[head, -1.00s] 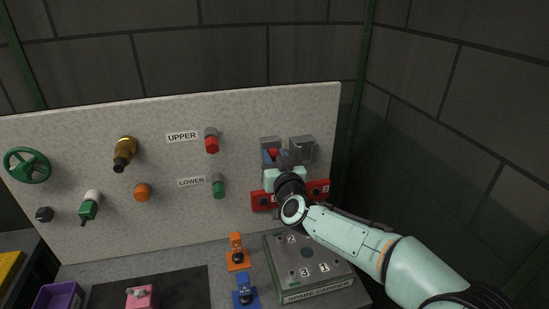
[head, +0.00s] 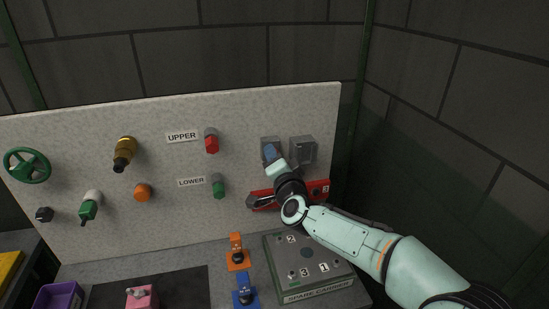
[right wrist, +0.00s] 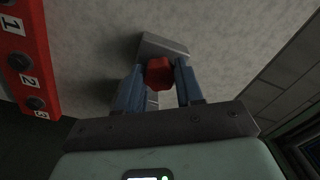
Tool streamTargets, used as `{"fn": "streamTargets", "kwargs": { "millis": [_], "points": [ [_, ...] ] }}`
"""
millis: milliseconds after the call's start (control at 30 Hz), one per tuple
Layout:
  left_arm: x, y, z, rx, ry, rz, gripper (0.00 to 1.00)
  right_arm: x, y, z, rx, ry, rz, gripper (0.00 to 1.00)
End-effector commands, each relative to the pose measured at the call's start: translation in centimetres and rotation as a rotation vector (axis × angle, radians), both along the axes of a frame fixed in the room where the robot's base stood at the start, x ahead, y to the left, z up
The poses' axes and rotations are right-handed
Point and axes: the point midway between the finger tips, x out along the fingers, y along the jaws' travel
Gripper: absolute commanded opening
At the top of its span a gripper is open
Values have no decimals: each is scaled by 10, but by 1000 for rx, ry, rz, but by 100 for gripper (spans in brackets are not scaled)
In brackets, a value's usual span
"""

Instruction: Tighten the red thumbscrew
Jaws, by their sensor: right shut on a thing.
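The red thumbscrew (right wrist: 159,72) shows in the right wrist view as a faceted red head in front of a grey block (right wrist: 162,46) on the panel. My right gripper (right wrist: 160,80) has its two blue fingers on either side of it and is shut on it. In the head view the right gripper (head: 271,154) is at the left of two grey blocks on the upright panel, and it hides the thumbscrew there. My left gripper is in neither view now.
A red numbered strip (head: 318,190) is just below my right gripper, partly behind the arm. Left of it are a red knob (head: 211,143) by UPPER and a green knob (head: 218,188) by LOWER. The grey spare carrier box (head: 318,288) stands below the arm.

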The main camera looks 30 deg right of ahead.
Motion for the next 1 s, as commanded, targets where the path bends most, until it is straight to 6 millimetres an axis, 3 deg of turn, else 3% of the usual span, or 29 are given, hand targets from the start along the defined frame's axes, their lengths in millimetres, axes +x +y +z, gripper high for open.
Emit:
{"fn": "streamTargets", "kwargs": {
  "millis": [33, 100, 133, 533, 800, 1000],
  "points": [
    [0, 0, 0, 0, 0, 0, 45, 0, 0, 0, -1, 0, 0, 40],
    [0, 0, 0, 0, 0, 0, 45, 0, 0, 0, -1, 0, 0, 62],
    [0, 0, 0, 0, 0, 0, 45, 0, 0, 0, -1, 0, 0, 63],
    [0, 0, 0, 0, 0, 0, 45, 0, 0, 0, -29, 7, 0, 63],
    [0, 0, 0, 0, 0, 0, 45, 0, 0, 0, -389, 93, 1, 63],
    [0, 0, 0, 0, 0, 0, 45, 0, 0, 0, -514, 124, 0, 63]
  ]
}}
